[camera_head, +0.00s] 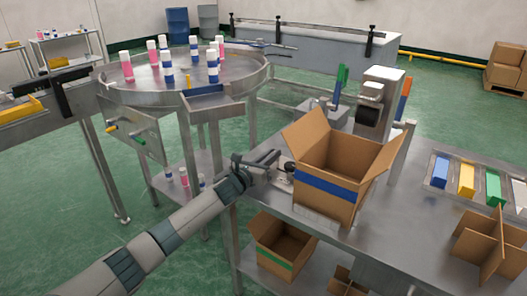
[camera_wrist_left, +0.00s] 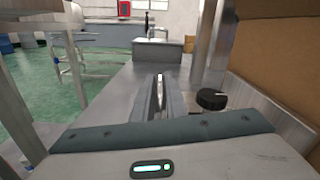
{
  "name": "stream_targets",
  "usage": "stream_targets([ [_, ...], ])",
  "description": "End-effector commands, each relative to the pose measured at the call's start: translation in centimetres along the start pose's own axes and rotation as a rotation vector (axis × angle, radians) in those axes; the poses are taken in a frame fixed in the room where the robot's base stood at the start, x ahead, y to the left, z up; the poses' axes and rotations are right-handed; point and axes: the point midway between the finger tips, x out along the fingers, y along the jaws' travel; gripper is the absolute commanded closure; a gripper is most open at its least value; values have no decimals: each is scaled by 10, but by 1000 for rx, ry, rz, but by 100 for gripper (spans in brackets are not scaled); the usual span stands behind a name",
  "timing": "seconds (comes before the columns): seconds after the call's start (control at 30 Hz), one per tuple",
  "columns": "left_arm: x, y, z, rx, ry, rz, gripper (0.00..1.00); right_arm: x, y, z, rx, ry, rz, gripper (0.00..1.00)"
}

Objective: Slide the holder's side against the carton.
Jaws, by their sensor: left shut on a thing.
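The open brown carton (camera_head: 325,190) with a blue band stands upright on the steel table. Its brown side fills the right of the left wrist view (camera_wrist_left: 285,62). A metal holder with a black knob (camera_wrist_left: 210,98) is beside the carton's left side; its low steel plate (camera_wrist_left: 262,112) runs along the carton's foot. I cannot tell whether plate and carton touch. My left gripper (camera_head: 270,161) is left of the carton, at the holder. In the wrist view its fingers (camera_wrist_left: 160,92) are shut on a thin upright metal part, seemingly the holder's. My right gripper is not in view.
The steel table (camera_head: 395,225) has free room right of the carton. A cardboard divider (camera_head: 490,243) and a tray of coloured blocks (camera_head: 466,180) lie there. A machine (camera_head: 378,100) stands behind the carton. A round table (camera_head: 185,75) with bottles is at left.

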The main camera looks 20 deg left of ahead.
Motion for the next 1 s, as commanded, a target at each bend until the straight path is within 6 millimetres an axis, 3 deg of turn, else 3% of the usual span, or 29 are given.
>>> stream_targets([
  [0.27, 0, 1, 0, -1, 0, 4, 100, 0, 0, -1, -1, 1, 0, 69],
  [0.3, 0, 1, 0, -1, 0, 4, 78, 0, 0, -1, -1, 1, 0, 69],
  [0.33, 0, 1, 0, -1, 0, 4, 71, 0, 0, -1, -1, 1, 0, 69],
  [0.77, -3, 1, 0, 1, 0, 3, 71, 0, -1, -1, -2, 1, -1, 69],
  [1.0, -20, 1, 0, 1, 0, 2, 71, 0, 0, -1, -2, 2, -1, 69],
])
